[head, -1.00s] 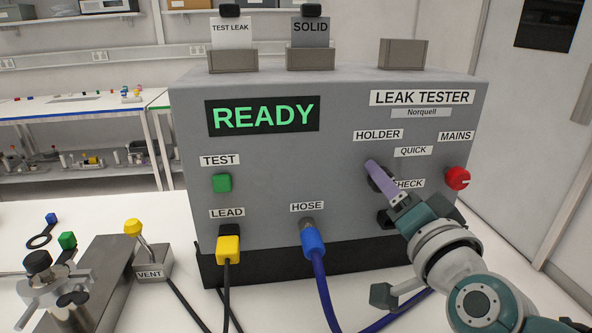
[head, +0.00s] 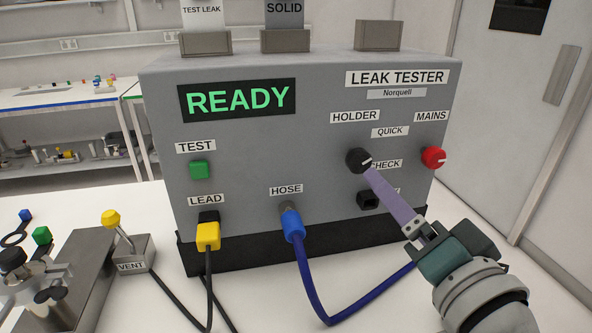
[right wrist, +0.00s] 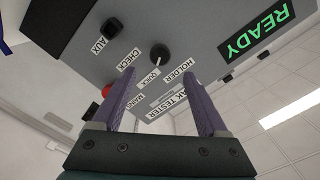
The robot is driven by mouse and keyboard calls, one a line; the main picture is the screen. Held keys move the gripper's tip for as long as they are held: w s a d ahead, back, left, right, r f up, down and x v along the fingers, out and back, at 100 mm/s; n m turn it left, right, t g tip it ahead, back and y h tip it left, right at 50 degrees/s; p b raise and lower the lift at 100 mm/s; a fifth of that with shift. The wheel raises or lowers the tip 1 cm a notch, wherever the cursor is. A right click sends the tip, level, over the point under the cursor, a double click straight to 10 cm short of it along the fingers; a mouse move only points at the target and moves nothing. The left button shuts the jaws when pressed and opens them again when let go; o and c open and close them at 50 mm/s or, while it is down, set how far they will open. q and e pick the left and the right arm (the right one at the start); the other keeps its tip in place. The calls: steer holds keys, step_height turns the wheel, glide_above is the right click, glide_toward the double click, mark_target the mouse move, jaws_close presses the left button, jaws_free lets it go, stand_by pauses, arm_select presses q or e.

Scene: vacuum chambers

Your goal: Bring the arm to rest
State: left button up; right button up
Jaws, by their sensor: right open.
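My right gripper (head: 371,172) reaches in from the lower right of the head view, its purple fingers pointing at the tester's front. In the right wrist view the two fingers (right wrist: 158,76) stand apart with nothing between them. The black selector knob (head: 359,160) is just beyond the fingertips; in the wrist view the knob (right wrist: 160,54) lies past them, apparently clear of both. The grey leak tester (head: 330,120) shows green READY. My left gripper is not in view.
A blue hose (head: 306,284) and yellow lead plug (head: 208,237) hang from the tester's front. The red MAINS knob (head: 433,157) is right of the selector. A VENT block (head: 134,256) and metal fixture (head: 85,278) stand at the left. White table (head: 240,300) is bare between cables.

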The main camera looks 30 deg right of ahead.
steer(key=shift+s+a, duration=0.15)
steer(key=shift+s, duration=0.4)
